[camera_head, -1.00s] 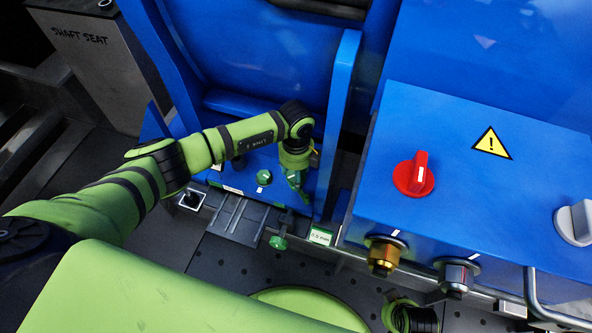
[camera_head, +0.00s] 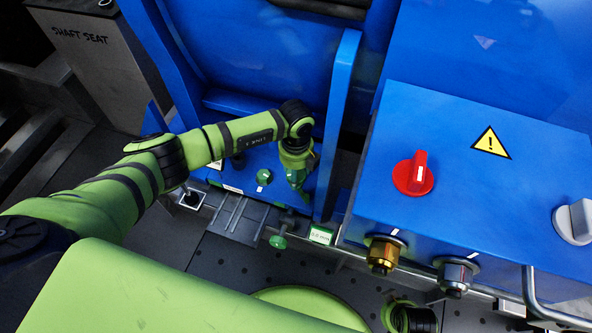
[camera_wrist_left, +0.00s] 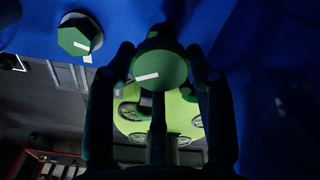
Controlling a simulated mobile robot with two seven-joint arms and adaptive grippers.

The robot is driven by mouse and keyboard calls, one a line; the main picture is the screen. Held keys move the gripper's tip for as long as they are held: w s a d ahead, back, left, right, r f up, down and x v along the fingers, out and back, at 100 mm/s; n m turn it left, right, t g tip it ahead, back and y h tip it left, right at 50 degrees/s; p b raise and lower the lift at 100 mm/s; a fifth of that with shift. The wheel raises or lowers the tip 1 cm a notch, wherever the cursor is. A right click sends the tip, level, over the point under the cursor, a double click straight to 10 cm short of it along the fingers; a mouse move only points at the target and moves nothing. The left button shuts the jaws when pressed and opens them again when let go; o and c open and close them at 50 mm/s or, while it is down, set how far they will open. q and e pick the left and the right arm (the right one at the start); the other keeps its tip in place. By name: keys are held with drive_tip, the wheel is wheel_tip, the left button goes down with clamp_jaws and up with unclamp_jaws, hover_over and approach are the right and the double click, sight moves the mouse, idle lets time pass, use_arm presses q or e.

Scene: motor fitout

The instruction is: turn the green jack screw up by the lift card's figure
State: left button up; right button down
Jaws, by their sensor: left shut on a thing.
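My left gripper (camera_head: 298,187) points down at the blue machine's foot, beside its right upright. In the left wrist view its two fingers (camera_wrist_left: 162,72) are shut on a round green screw head (camera_wrist_left: 172,66) with a white mark line. The gripper hides this head in the head view. A second green head (camera_head: 264,177), six-sided with a white mark, stands just left and is untouched; it also shows in the left wrist view (camera_wrist_left: 78,38). The lift card (camera_head: 320,235), white with a green edge, is at the front; its figure is too small to read. My right gripper is out of view.
A green knob (camera_head: 278,242) sits low at the front, left of the card. A blue box (camera_head: 455,190) with a red switch (camera_head: 413,174), a grey knob (camera_head: 575,222) and brass and steel fittings stands close on the right. The blue upright (camera_head: 340,120) is right beside the gripper.

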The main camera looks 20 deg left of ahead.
use_arm(q)
drive_tip(key=o, duration=1.2)
drive_tip(key=shift+s+f, duration=0.15)
drive_tip(key=shift+c, duration=0.2)
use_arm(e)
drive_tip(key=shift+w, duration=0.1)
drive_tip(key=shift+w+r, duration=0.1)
